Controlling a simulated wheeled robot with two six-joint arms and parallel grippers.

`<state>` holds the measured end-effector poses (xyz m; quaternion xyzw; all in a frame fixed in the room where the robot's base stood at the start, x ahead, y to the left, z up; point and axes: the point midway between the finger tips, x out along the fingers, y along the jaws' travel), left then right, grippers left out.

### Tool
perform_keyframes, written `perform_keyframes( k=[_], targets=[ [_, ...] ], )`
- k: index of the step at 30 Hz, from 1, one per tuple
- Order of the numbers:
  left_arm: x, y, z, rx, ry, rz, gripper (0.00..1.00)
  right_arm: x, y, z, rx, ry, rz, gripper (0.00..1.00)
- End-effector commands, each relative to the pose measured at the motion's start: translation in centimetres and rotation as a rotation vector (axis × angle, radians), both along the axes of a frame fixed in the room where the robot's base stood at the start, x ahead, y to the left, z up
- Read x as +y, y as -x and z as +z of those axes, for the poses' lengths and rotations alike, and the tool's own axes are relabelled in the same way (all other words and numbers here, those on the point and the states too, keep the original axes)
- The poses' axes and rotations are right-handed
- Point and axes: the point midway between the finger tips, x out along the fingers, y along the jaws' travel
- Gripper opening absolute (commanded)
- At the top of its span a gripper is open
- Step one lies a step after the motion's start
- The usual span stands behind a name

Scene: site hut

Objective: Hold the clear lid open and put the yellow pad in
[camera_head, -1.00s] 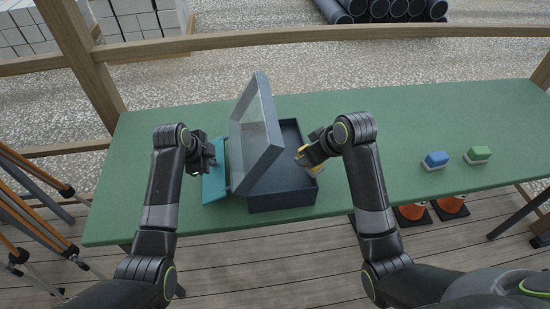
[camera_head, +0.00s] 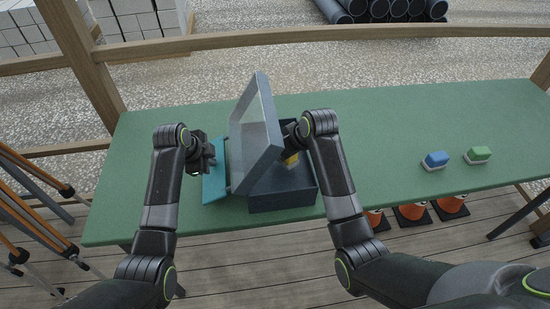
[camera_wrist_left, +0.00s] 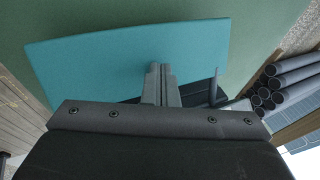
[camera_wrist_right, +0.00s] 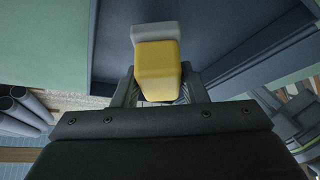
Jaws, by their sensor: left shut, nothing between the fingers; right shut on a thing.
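The dark blue box (camera_head: 284,201) stands on the green table. Its clear lid (camera_head: 258,133), a clear pane in a blue-grey frame, is tilted up on the box's left side. My left gripper (camera_head: 211,158) is shut and empty left of the lid, over a flat teal piece (camera_head: 214,186); whether it touches the lid I cannot tell. The left wrist view shows its closed fingers (camera_wrist_left: 161,84) before the teal piece. My right gripper (camera_head: 291,154) is shut on the yellow pad (camera_wrist_right: 158,68), which has a pale grey part, over the box's interior. In the head view the lid and arm partly hide the pad (camera_head: 291,160).
A blue pad (camera_head: 436,160) and a green pad (camera_head: 478,155) lie on the right of the green table (camera_head: 400,125). The table between them and the box is clear. Tripod legs stand at the left, and orange cones (camera_head: 412,213) stand below the table.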

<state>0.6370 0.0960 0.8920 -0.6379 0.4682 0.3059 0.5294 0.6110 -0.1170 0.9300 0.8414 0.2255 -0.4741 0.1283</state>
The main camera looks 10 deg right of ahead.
Motion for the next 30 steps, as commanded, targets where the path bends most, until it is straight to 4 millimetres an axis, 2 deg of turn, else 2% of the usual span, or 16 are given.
perform_keyframes(
  k=[6, 15, 16, 21, 30],
  targets=[
    [-0.03, 0.03, -0.01, 0.001, 0.001, -0.001, 0.00, 0.01, 0.00, -0.95, 0.000, 0.000, 0.001, 0.19],
    [-0.04, 0.02, -0.01, 0.001, 0.001, -0.001, 0.00, 0.01, 0.00, -1.06, -0.001, 0.000, 0.001, 0.19],
    [-0.04, 0.02, -0.01, 0.001, 0.001, -0.001, 0.00, 0.01, 0.00, -1.06, -0.001, 0.000, 0.001, 0.40],
    [-0.04, 0.02, -0.01, 0.001, 0.001, -0.001, 0.00, 0.00, 0.02, -1.06, 0.000, 0.000, 0.001, 0.63],
    [-0.05, 0.02, 0.00, 0.001, 0.001, -0.001, 0.00, -0.03, 0.01, -0.98, 0.000, 0.000, 0.001, 0.65]
  ],
)
